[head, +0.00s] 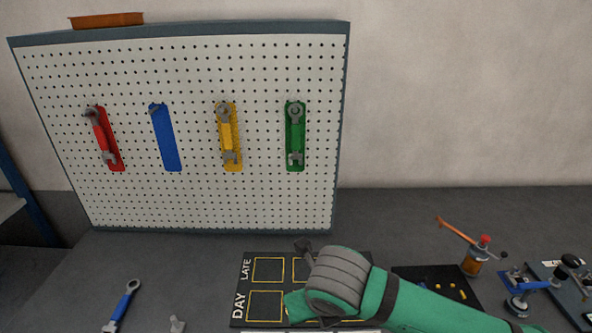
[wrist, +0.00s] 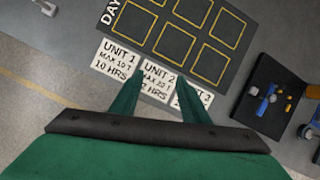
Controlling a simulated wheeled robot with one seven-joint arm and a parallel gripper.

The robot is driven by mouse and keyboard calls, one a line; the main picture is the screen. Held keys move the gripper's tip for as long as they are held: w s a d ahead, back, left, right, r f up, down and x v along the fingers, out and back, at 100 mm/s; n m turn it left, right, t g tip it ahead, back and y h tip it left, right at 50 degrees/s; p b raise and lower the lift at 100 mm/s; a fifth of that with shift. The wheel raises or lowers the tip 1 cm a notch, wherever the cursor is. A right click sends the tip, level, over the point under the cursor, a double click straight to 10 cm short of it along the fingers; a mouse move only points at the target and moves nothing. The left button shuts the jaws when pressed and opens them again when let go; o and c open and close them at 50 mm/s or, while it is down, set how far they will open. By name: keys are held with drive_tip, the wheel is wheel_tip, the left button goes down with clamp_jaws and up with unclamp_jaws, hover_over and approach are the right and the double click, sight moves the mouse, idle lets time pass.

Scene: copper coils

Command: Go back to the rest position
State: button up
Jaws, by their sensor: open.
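My green arm reaches in from the lower right in the head view, with its grey wrist over the board. My gripper (wrist: 163,88) shows in the wrist view with its two green fingers apart and nothing between them. It is above the white unit cards (wrist: 117,60) at the edge of the dark board with yellow squares (wrist: 177,44). In the head view the board (head: 250,258) is partly hidden by my arm. The squares that show are empty.
A pegboard (head: 190,120) holds red (head: 103,138), yellow (head: 229,137) and green (head: 295,137) wrenches; its blue outline (head: 165,138) holds none. A blue wrench (head: 122,305) lies at front left. A dark tray (wrist: 268,97), oil can (head: 478,257) and blue vise (head: 522,285) stand right.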

drive_tip(key=w+a+r+m+t+y, duration=0.1)
drive_tip(key=w+a+r+y, duration=0.15)
drive_tip(key=a, duration=0.45)
drive_tip(key=w+a+r+m+t+y, duration=0.1)
drive_tip(key=w+a+r+m+y, duration=0.2)
drive_tip(key=a, duration=0.5)
drive_tip(key=a+r+m+t+y, duration=0.6)
drive_tip(key=a+r+m+y, duration=0.15)
drive_tip(key=r, duration=0.25)
drive_tip(key=s+d+f+m+t+h, duration=0.3)
drive_tip(key=s+d+f+m+h, duration=0.25)
drive_tip(key=f+m, duration=0.65)
drive_tip(key=s+d+f+m+t+h, duration=0.4)
drive_tip(key=d+f+m+h, duration=0.25)
drive_tip(key=f+m, duration=0.6)
drive_tip(key=s+d+f+m+g+h, duration=0.1)
drive_tip(key=s+d+f+m+g, duration=0.1)
drive_tip(key=s, duration=1)
drive_tip(key=s+d+f+m+g+h, duration=0.1)
drive_tip(key=s+d+f, duration=0.4)
drive_tip(key=s, duration=0.7)
drive_tip(key=shift+s+f+m+g, duration=0.15)
drive_tip(key=shift+f+m+g, duration=0.35)
drive_tip(key=shift+f, duration=0.05)
